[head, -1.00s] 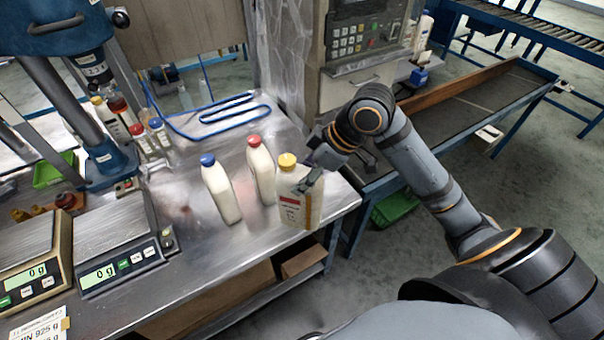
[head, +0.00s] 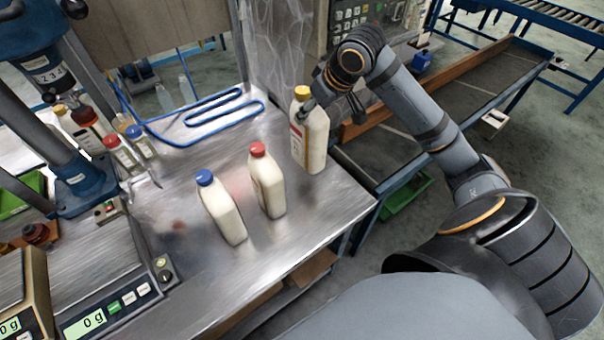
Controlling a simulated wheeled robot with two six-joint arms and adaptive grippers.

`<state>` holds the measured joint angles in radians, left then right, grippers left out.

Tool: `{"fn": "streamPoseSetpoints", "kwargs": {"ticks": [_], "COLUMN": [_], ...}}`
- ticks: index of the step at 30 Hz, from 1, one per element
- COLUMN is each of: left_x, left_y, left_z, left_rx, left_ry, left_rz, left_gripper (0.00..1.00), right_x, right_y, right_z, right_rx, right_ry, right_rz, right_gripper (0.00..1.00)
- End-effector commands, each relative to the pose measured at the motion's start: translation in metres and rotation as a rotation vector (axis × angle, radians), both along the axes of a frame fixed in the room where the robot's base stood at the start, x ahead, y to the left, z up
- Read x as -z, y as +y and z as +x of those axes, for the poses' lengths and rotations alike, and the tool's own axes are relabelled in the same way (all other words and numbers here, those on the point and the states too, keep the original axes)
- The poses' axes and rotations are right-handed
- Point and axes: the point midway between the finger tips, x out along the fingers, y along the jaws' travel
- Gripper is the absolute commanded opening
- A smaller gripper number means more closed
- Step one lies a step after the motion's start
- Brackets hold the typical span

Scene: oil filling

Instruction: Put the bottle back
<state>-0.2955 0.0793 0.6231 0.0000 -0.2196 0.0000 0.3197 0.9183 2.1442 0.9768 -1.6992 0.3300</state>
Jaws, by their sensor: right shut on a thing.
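A cream bottle with a yellow cap (head: 314,142) is upright at the right end of the metal table (head: 310,224), behind and right of the other two bottles. My right gripper (head: 310,106) is shut on its upper part, below the cap. I cannot tell whether the bottle's base touches the table. A red-capped bottle (head: 268,184) and a blue-capped bottle (head: 220,210) stand side by side in the middle of the table. My left gripper is not in view.
A bent blue tube (head: 222,112) lies at the table's back. Scales (head: 100,290) and small capped bottles (head: 120,152) are on the left. A control panel (head: 362,22) stands behind my right gripper. The table's front right corner is clear.

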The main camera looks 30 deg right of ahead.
Motion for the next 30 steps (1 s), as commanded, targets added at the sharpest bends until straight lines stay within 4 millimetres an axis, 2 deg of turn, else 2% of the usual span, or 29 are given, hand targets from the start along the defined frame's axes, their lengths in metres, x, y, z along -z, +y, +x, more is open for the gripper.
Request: {"fn": "streamPoseSetpoints", "kwargs": {"ticks": [6,15,23,30], "left_x": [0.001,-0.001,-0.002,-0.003], "left_y": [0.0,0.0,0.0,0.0], "left_z": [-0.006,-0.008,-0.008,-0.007], "left_rx": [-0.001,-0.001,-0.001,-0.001], "left_ry": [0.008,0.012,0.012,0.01], "left_rz": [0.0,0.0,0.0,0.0], "left_gripper": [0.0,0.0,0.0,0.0], "right_x": [0.001,0.052,0.063,0.094], "right_y": [-0.002,-0.001,-0.001,-0.001], "right_z": [0.001,0.0,0.001,0.001], "right_rx": [0.013,0.011,0.009,0.01], "right_ry": [-0.005,-0.002,-0.006,-0.003], "right_rz": [0.001,0.002,0.001,0.003], "right_gripper": [0.0,0.0,0.0,0.0]}}
